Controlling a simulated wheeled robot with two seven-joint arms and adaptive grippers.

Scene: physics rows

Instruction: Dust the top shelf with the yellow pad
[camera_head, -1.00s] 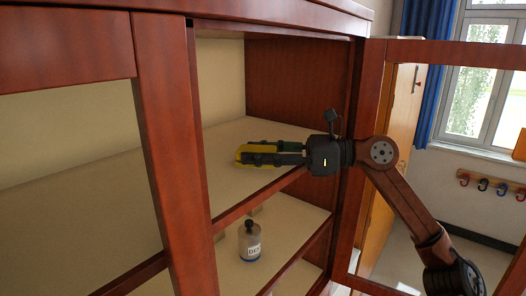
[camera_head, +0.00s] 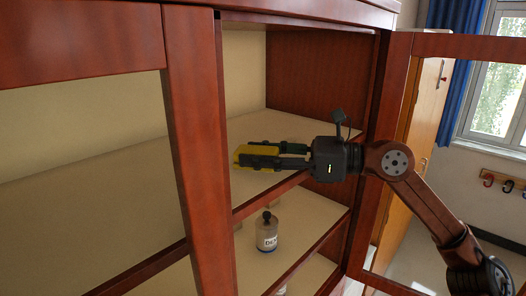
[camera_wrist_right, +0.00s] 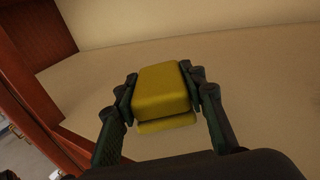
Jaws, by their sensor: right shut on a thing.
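The yellow pad (camera_head: 256,152) is held between the fingers of my right gripper (camera_head: 268,157), just inside the open cabinet at its top shelf (camera_head: 285,126). In the right wrist view the pad (camera_wrist_right: 161,92) sits between the two dark fingers of the right gripper (camera_wrist_right: 160,98), with the beige shelf (camera_wrist_right: 255,95) beyond and below it. I cannot tell whether the pad touches the shelf. The pad's underside is hidden. My left gripper does not show.
A bottle with a dark top and a white label (camera_head: 267,233) stands on the shelf below. A red-brown upright (camera_head: 200,150) bounds the opening on the left. The open door frame (camera_head: 397,120) stands on the right, around my right arm. The top shelf looks bare.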

